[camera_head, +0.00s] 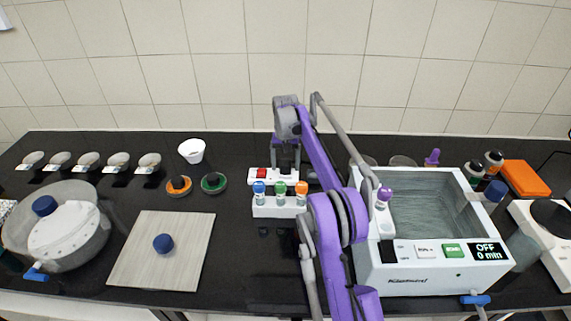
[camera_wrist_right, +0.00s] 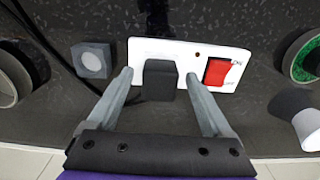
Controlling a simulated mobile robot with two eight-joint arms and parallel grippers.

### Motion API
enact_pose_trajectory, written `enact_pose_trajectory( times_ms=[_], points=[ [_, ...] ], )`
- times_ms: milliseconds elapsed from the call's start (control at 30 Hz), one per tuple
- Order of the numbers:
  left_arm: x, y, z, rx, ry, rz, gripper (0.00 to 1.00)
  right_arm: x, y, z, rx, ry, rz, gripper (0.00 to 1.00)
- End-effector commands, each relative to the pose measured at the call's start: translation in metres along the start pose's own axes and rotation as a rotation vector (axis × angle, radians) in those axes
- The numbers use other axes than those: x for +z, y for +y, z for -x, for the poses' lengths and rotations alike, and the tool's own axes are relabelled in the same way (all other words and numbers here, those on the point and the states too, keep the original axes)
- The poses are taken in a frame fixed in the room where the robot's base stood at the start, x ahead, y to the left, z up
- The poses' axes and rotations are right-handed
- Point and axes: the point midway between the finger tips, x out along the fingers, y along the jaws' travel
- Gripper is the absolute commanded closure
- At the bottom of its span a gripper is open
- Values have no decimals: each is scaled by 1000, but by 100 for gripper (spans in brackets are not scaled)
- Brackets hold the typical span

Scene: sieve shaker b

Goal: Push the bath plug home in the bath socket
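A white socket strip (camera_wrist_right: 190,52) with a red rocker switch (camera_wrist_right: 217,71) lies on the black bench; it also shows at the back middle of the head view (camera_head: 258,181). A dark block-shaped plug (camera_wrist_right: 160,80) stands at the strip, with a dark cable running off to the left in the wrist view. Whether it is fully seated cannot be told. My right gripper (camera_wrist_right: 159,75) is open, its two fingers on either side of the plug with a visible gap on each side. In the head view my right gripper (camera_head: 286,158) hides the plug. My left gripper is not in view.
A grey block (camera_wrist_right: 92,60) lies beside the strip. A white rack (camera_head: 280,211) with several colour-capped bottles stands in front. The water bath (camera_head: 430,278) is to the right. Orange and green rings (camera_head: 213,183) lie left. The tiled wall is close behind.

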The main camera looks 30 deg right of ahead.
Motion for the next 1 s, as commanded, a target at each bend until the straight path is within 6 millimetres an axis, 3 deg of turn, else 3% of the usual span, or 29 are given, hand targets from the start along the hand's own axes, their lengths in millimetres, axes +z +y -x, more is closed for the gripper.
enact_pose_trajectory(
  times_ms=[267,700,1000],
  points=[
    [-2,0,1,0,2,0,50,0,0,8,0,0,0,16],
    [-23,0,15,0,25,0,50,-1,-1,91,-1,2,-1,16],
    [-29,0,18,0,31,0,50,0,0,109,0,0,0,16]
  ],
)
